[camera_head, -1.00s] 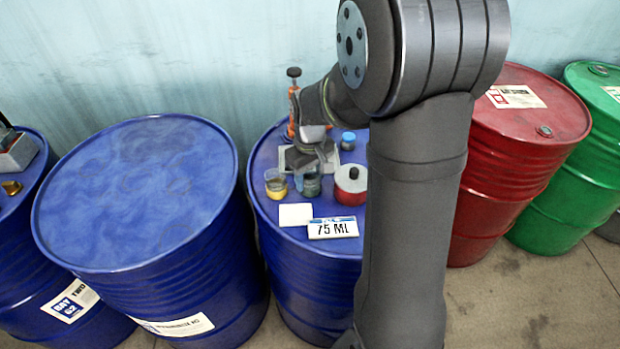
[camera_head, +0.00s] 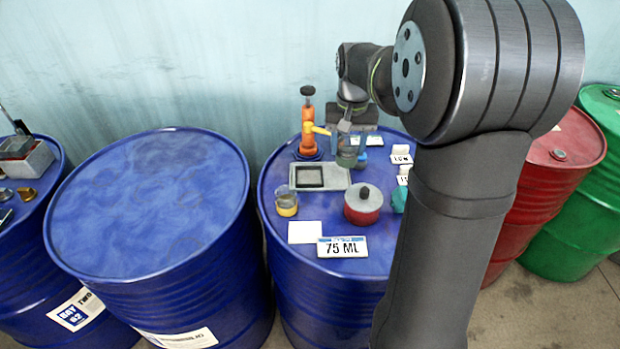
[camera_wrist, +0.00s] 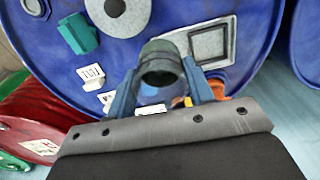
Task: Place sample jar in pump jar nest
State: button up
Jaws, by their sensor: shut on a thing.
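My gripper (camera_head: 349,138) is shut on the sample jar (camera_head: 347,158), a dark, see-through jar. It holds the jar beside the orange hand pump (camera_head: 308,135) on the blue drum top. In the wrist view, the jar (camera_wrist: 160,68) shows open end toward me between two blue fingers. The pump's yellow spout (camera_head: 318,129) points right, toward the jar. The pump (camera_wrist: 217,88) is mostly hidden behind my gripper in the wrist view. I cannot make out the jar nest, nor whether the jar touches the drum top.
A grey scale (camera_head: 336,178) with a dark pad lies in front of the pump. A beaker with yellow liquid (camera_head: 286,206), a red pot (camera_head: 363,206), a teal object (camera_head: 399,200), white tags (camera_head: 401,155) and a "75 ML" sign (camera_head: 342,247) share the drum top.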

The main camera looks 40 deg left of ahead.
jog(key=shift+w+d+m, duration=0.15)
jog(key=shift+w+m, duration=0.65)
jog(key=shift+w, duration=0.1)
jog(key=s+a+f, duration=0.1)
jog(key=a+f, duration=0.1)
jog(key=a, duration=0.1)
jog(key=s+a+f, duration=0.2)
jog(key=a, duration=0.2)
jog(key=s+a+f, duration=0.1)
jog(key=a+f, duration=0.1)
jog(key=a, duration=0.1)
jog(key=shift+s+a+f, duration=0.15)
jog(key=shift+a+f, duration=0.05)
jog(key=shift+f, duration=0.1)
jog(key=shift+a+f, duration=0.1)
jog(key=shift+f, duration=1.95)
jog(key=shift+f, duration=0.15)
jog(key=o, duration=1.1)
jog(key=shift+c, duration=0.2)
